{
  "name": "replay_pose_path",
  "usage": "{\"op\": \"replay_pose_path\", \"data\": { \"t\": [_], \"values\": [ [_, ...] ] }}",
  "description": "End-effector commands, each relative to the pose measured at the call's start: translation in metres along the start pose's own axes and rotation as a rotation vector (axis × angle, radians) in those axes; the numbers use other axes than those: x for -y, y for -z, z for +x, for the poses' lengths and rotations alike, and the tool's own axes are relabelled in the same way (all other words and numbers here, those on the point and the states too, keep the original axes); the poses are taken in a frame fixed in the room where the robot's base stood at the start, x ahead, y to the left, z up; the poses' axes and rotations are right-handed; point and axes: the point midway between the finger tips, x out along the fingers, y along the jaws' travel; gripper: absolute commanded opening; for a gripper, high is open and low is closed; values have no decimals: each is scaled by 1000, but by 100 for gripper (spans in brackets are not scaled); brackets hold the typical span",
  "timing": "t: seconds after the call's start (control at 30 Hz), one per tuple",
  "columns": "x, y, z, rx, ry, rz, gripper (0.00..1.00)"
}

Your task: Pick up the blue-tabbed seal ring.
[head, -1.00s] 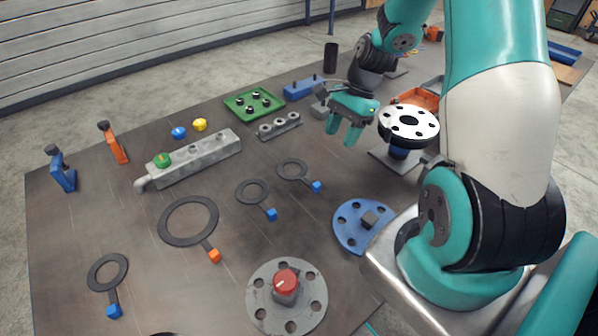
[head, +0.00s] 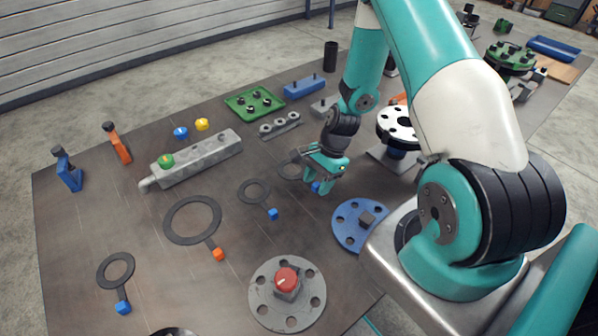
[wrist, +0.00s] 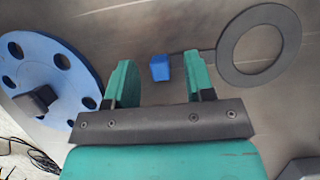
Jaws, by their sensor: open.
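My gripper (head: 317,184) is open over the tab of the far-right seal ring in the head view.
A larger orange-tabbed ring (head: 168,222) lies left of centre. A blue flange disc (head: 346,232) lies close to my gripper, and a grey flange with a red cap (head: 262,302) is at the front. A grey manifold block (head: 205,153) and a green tray (head: 237,106) stand farther back.

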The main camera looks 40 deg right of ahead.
Motion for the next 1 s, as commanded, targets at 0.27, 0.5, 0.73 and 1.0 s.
{"op": "replay_pose_path", "data": {
  "t": [0.27,0.5,0.73,1.0],
  "values": [
    [0,0,3,0,0,0,44],
    [0,0,3,0,0,0,0],
    [0,0,2,0,1,0,0],
    [1,-6,-14,-2,4,-1,0]
  ]
}}
